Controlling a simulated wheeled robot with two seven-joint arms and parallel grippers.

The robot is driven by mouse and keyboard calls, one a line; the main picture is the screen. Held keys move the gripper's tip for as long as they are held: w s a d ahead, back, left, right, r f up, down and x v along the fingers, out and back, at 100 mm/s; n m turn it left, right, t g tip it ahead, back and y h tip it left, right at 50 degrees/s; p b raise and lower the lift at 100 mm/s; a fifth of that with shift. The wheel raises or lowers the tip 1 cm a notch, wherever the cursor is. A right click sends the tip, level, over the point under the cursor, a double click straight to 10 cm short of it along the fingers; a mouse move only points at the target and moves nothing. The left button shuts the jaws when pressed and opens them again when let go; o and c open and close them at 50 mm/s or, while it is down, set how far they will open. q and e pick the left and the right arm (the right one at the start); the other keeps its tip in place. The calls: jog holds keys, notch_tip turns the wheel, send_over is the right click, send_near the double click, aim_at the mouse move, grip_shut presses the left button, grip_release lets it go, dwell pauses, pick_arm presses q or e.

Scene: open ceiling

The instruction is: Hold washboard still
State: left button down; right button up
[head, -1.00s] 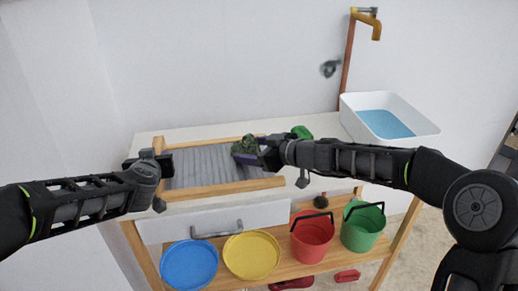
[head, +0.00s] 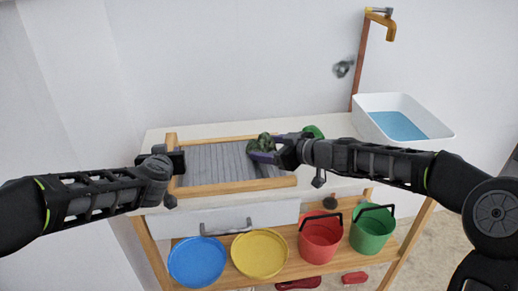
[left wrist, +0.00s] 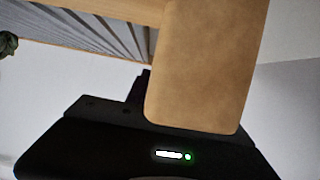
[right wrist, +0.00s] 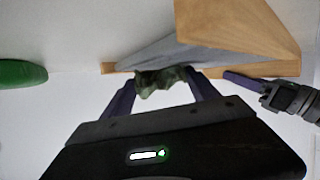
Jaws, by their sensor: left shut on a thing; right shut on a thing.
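The washboard (head: 222,163), a grey ribbed panel in a wooden frame, lies on the white tabletop. My left gripper (head: 176,164) is shut on the left end of its frame; in the left wrist view the wooden frame end (left wrist: 203,70) fills the jaws. My right gripper (head: 268,152) is over the right part of the washboard, shut on a crumpled dark green cloth-like thing (head: 263,143). That thing also shows between the purple fingers in the right wrist view (right wrist: 160,82). I cannot tell whether it touches the ribs. The washboard's right end is partly hidden by my right gripper.
A white basin of blue water (head: 399,124) stands at the right under a tap (head: 389,30). A green thing (head: 314,131) lies behind my right gripper. The lower shelf holds a blue plate (head: 197,262), a yellow plate (head: 260,254), a red bucket (head: 320,241) and a green bucket (head: 372,232).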

aim_at(250, 150)
jog(key=shift+w+d, duration=0.1)
jog(key=shift+d, duration=0.8)
jog(key=shift+s+a, duration=0.2)
jog(key=shift+a, duration=1.35)
jog(key=shift+s+a, duration=0.2)
jog(key=shift+a, duration=1.3)
jog(key=shift+a+f, duration=0.1)
jog(key=shift+a, duration=0.3)
jog(key=shift+w+d, duration=0.2)
jog(key=shift+d, duration=1.6)
jog(key=shift+w+d, duration=0.2)
jog(key=shift+d, duration=1.55)
notch_tip(250, 150, up, 3)
jog(key=shift+a+r, duration=0.15)
jog(key=shift+r, duration=2.45)
